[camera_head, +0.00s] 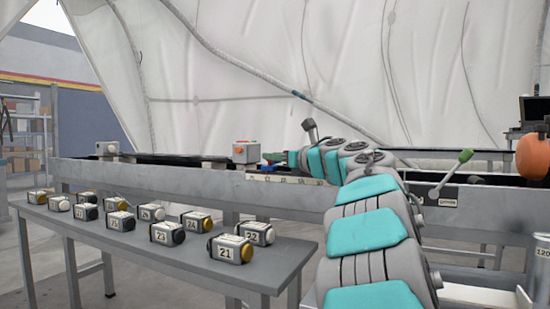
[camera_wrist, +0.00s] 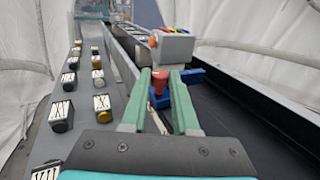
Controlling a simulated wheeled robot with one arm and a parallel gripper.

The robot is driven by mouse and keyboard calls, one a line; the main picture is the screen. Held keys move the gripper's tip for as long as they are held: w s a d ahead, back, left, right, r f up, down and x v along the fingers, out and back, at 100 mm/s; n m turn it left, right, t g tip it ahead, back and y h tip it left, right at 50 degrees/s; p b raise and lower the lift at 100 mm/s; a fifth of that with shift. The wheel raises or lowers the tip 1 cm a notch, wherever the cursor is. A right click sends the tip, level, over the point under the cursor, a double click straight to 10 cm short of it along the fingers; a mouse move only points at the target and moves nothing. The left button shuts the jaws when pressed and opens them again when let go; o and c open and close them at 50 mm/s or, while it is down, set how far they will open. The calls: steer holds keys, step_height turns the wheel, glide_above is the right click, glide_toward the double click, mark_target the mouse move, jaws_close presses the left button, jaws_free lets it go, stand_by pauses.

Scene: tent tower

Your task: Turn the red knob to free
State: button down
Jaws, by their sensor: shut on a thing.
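The red knob (camera_wrist: 158,86) shows in the wrist view between the green fingers of my gripper (camera_wrist: 160,74), near their tips. The fingers are shut on its sides. A blue part (camera_wrist: 189,76) lies just behind and to the right of the knob. In the head view my gripper (camera_head: 274,157) reaches left over the long grey bench, and the knob cannot be made out there. Any markings around the knob are hidden or too small to read.
A grey box (camera_wrist: 175,48) with coloured buttons stands just beyond my gripper; it also shows in the head view (camera_head: 246,152). A lower side table (camera_head: 205,261) holds several numbered blocks. A green-tipped lever (camera_head: 465,156) stands at right. The dark bench surface (camera_wrist: 240,115) beside my gripper is clear.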

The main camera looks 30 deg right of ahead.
steer(key=c, duration=0.7)
jaws_free()
steer(key=shift+v, duration=3.85)
